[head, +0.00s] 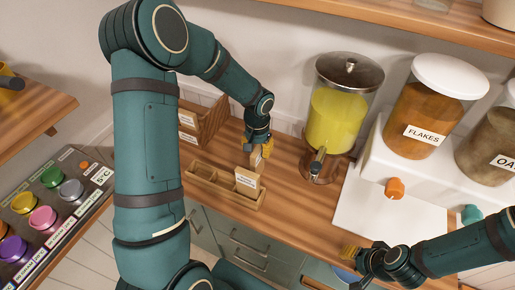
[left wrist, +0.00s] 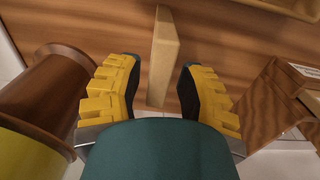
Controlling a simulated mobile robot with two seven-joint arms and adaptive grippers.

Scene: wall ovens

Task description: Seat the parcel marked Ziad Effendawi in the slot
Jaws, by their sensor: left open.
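In the head view my left gripper (head: 259,146) points down over the counter, its fingers around a thin upright wooden parcel (head: 256,160). In the left wrist view the left gripper (left wrist: 162,92) is open, with the parcel (left wrist: 164,52) standing between its fingers and gaps on both sides. A low wooden slotted tray (head: 208,187) lies in front; another parcel with a white label (head: 246,181) stands in its right part, and its left part looks empty. The names on the labels are too small to read. My right gripper (head: 358,257) is at the lower right, its jaws unclear.
A wooden rack (head: 207,122) with labelled parcels stands behind the tray on the left; it also shows in the left wrist view (left wrist: 268,105). A yellow drink dispenser (head: 340,115) stands right of my left gripper. A white board (head: 385,220) and jars are farther right.

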